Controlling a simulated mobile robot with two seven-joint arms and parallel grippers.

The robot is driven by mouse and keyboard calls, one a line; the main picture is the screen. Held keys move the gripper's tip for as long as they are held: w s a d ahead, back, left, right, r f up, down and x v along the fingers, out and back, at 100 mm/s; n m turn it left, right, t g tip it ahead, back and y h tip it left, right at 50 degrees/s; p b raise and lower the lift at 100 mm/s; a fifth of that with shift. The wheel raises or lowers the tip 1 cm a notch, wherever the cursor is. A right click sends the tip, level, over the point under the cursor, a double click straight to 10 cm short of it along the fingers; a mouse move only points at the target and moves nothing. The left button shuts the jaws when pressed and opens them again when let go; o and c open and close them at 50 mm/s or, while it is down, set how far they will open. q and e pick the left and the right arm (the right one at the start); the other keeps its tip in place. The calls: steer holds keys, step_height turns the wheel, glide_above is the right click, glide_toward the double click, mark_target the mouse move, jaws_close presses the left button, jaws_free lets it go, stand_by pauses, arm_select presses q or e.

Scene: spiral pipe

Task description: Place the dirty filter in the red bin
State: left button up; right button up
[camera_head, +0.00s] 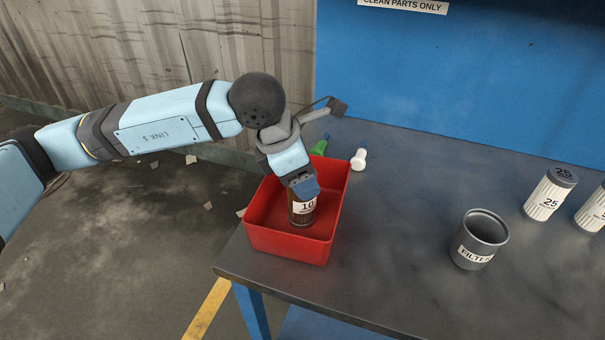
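A brown filter with a white label reading 10 (302,215) stands upright inside the red bin (281,243) at the table's left corner. My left gripper (304,188) reaches down into the bin from above, its blue fingers at the top of the brown filter. The fingers hide the filter's top, and I cannot tell from this view whether they grip it or only touch it. My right gripper is not in view.
A grey cup labelled FILTER (480,240) stands on the dark table (400,200). White filters marked 25 (549,194) stand at the right. A green bottle (320,145) and a white bottle (358,160) are behind the bin. A blue wall (470,80) closes the back.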

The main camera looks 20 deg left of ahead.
arm_select(q)
steer(key=o, duration=0.4)
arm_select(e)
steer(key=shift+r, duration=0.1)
arm_select(q)
steer(key=shift+r, duration=0.1)
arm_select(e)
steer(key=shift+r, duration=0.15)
arm_select(q)
steer(key=shift+r+p, duration=0.25)
steer(key=shift+p, duration=0.2)
steer(key=v, duration=1.1)
steer(key=shift+s+a+r+p, duration=0.15)
steer(key=shift+r+p, duration=0.15)
steer(key=shift+p, duration=0.05)
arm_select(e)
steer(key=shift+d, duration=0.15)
arm_select(q)
steer(key=shift+s+f, duration=0.1)
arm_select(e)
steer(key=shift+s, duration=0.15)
